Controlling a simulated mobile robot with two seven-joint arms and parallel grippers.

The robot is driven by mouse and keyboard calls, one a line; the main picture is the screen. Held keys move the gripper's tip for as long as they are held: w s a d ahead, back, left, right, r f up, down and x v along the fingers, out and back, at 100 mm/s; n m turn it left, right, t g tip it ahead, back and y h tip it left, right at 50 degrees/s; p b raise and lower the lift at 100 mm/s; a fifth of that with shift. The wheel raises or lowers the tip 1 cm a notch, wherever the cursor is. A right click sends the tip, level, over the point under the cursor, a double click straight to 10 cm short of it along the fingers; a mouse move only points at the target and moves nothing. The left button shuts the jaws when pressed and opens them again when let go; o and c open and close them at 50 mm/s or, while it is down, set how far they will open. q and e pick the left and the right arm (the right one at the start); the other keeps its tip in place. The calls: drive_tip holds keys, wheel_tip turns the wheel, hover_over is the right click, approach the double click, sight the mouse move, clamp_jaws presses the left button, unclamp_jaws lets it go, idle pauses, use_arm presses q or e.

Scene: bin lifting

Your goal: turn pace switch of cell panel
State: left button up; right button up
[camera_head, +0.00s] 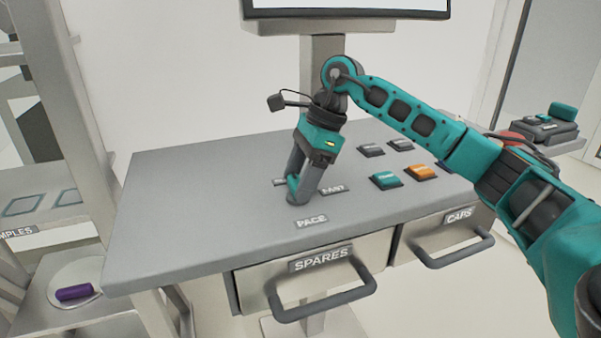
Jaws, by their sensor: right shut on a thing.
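The cell panel (190,200) is a grey slanted top with a PACE label (311,221) near its front middle. My right gripper (301,192) points down onto the panel just behind that label. Its fingers are shut on the pace switch, which they mostly hide. Small position labels (331,190) lie beside the fingers, partly covered, so I cannot read the switch's setting. My left gripper is not in view.
Teal (386,179) and orange (421,172) buttons and several dark labels sit right of the gripper. SPARES (321,259) and CABS (459,216) drawers with protruding handles are in front. A monitor (345,8) stands behind. A purple cylinder (74,292) lies at lower left.

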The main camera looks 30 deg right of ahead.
drive_tip(key=shift+n, duration=0.4)
drive_tip(key=o, duration=1)
drive_tip(key=shift+o, duration=0.2)
drive_tip(key=v, duration=1.3)
drive_tip(key=shift+p, duration=0.45)
drive_tip(key=shift+f, duration=0.1)
